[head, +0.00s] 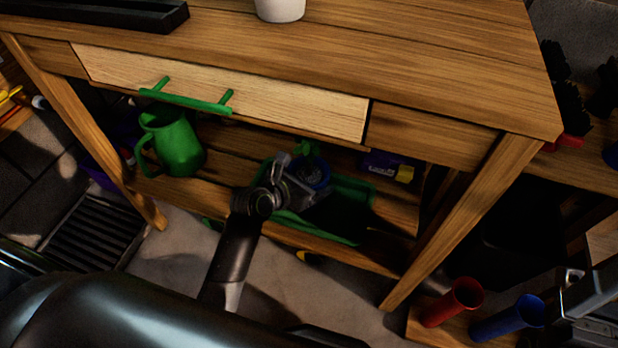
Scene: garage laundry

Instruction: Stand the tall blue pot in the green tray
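The green tray (352,228) lies on the lower shelf of the wooden table. My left gripper (305,180) reaches in over the tray's left part. A round blue thing (322,186), perhaps a pot, with green at its top shows right at the gripper, partly hidden by it. I cannot tell whether the fingers are closed on it or whether it touches the tray. A tall blue tube-shaped vessel (508,319) is at the lower right, away from the tray. My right gripper (580,300) is partly in view at the right edge; its fingers are unclear.
A green jug (173,143) stands left on the shelf. A purple box (384,165) lies behind the tray. The tabletop and drawer (220,85) with green handle overhang the shelf. Table legs (455,222) flank it. A red tube-shaped vessel (455,302) is beside the blue one.

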